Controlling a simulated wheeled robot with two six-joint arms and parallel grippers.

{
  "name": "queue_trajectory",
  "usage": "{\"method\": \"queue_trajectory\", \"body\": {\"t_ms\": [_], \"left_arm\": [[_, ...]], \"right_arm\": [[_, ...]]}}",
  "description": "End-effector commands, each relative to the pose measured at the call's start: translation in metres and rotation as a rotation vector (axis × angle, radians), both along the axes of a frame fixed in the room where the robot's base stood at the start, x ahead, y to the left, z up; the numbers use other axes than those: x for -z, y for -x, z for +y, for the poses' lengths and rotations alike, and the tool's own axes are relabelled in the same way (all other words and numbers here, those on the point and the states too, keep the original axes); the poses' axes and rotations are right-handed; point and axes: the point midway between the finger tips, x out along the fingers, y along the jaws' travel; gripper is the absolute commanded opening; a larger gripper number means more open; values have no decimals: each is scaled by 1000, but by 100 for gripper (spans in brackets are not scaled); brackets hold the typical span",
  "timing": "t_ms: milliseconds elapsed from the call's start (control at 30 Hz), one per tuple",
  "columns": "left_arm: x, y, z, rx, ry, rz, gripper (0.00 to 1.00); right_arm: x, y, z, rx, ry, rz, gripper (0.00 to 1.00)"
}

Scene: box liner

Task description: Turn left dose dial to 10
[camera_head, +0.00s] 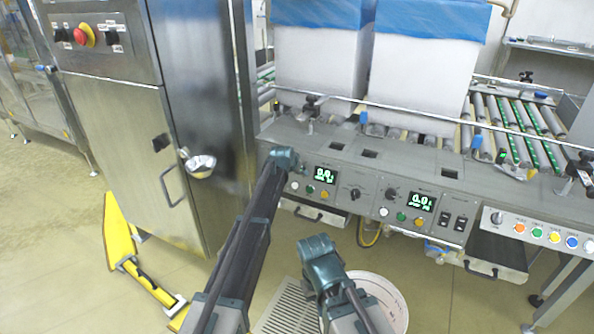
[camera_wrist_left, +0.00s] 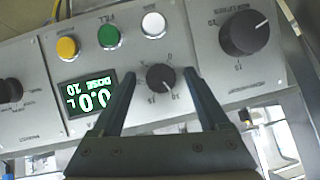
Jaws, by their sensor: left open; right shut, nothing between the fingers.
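The left dose dial (camera_wrist_left: 161,77), a small black knob with a pale pointer line, sits beside a green-lit display (camera_wrist_left: 88,95) in the left wrist view. That view looks upside down. My left gripper (camera_wrist_left: 158,82) is open with one finger on each side of the dial; I cannot tell whether they touch it. The pointer aims toward the lower right, near a mark that looks like 10. In the head view my left gripper (camera_head: 287,160) hides this dial, left of the display (camera_head: 324,175). My right gripper (camera_head: 319,248) is shut and empty, low in front of the machine.
White, green and orange buttons (camera_wrist_left: 109,36) and a larger black dial (camera_wrist_left: 243,33) are close by. A second panel has its own knob (camera_head: 391,194) and display (camera_head: 423,202). A white bin (camera_head: 392,296) stands below; a steel cabinet (camera_head: 125,150) stands left.

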Motion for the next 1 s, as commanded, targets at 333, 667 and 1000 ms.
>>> {"method": "queue_trajectory", "body": {"t_ms": [333, 667, 1000], "left_arm": [[-13, 10, 3, -1, 0, -1, 78], [-56, 51, 15, -1, -1, 0, 78], [-96, 92, 27, 0, 0, 0, 78]], "right_arm": [[-13, 0, 0, 0, -2, 1, 0], [-56, 1, 2, 3, -8, 3, 0], [-96, 1, 3, 5, -12, 5, 0]]}}
